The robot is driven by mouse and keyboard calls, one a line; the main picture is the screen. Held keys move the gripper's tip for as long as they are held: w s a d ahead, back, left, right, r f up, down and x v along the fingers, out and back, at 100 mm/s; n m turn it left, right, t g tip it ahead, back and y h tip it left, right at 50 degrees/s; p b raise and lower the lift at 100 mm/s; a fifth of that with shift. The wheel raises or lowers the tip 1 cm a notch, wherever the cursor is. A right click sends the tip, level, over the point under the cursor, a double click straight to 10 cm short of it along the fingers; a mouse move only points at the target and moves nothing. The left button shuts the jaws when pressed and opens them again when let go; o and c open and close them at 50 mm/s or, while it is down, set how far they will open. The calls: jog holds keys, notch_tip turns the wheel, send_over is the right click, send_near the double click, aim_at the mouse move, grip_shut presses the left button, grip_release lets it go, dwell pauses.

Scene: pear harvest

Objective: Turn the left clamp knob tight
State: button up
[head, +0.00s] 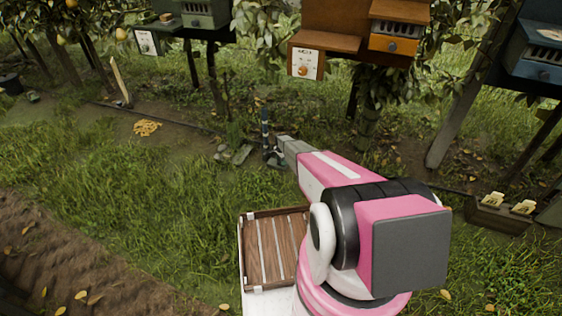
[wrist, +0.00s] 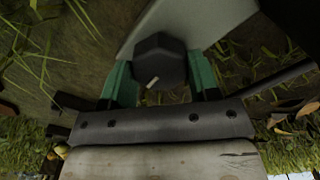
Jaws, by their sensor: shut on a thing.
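A dark faceted knob (wrist: 160,60) with a short white mark on its face shows in the wrist view. My gripper (wrist: 161,80) has a green finger on each side of the knob and is shut on it. A dark metal bar with bolts (wrist: 155,122) lies just below the knob in the picture, along a pale wooden piece (wrist: 160,162). In the head view my gripper (head: 279,154) is low over the ground beside a thin dark and blue post (head: 265,129). The knob is too small and covered there to make out.
A slatted wooden crate (head: 243,250) is in front, left of my arm. Boxes on stands (head: 328,42) and trees line the back. A low dark box with pale labels (head: 497,218) is at right. Open grass lies to the left.

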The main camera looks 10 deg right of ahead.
jog(key=shift+m, duration=0.5)
jog(key=o, duration=0.9)
jog(key=shift+r, duration=0.15)
notch_tip(320, 180, up, 11)
jog(key=shift+f, duration=0.2)
